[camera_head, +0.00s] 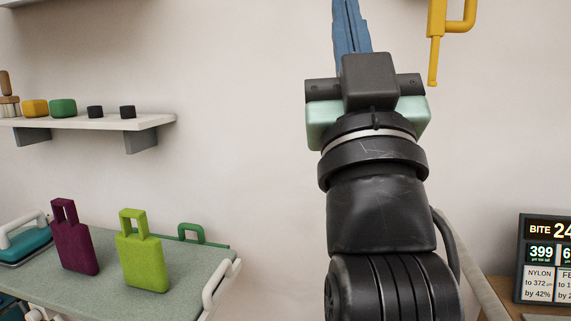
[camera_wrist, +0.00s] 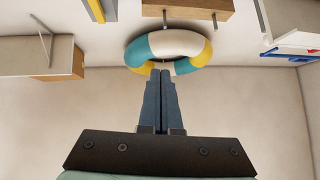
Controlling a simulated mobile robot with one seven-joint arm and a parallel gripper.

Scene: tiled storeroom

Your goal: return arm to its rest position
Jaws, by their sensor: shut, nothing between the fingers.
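My gripper (camera_head: 350,22) is raised upright in the head view, with its blue fingers pointing up in front of the plain wall. In the wrist view my gripper (camera_wrist: 162,80) shows its two blue fingers side by side, shut with nothing between them. My black arm fills the middle right of the head view below the gripper. The fingertips' upper end is cut off at the top edge of the head view.
A green-topped cart (camera_head: 190,258) at lower left bears a maroon tag-shaped object (camera_head: 75,248) and a lime one (camera_head: 143,262). A shelf (camera_head: 95,122) holds small blocks. A yellow tool (camera_head: 437,35) hangs upper right; a display board (camera_head: 545,262) stands lower right. The wrist view shows a ring float (camera_wrist: 168,48).

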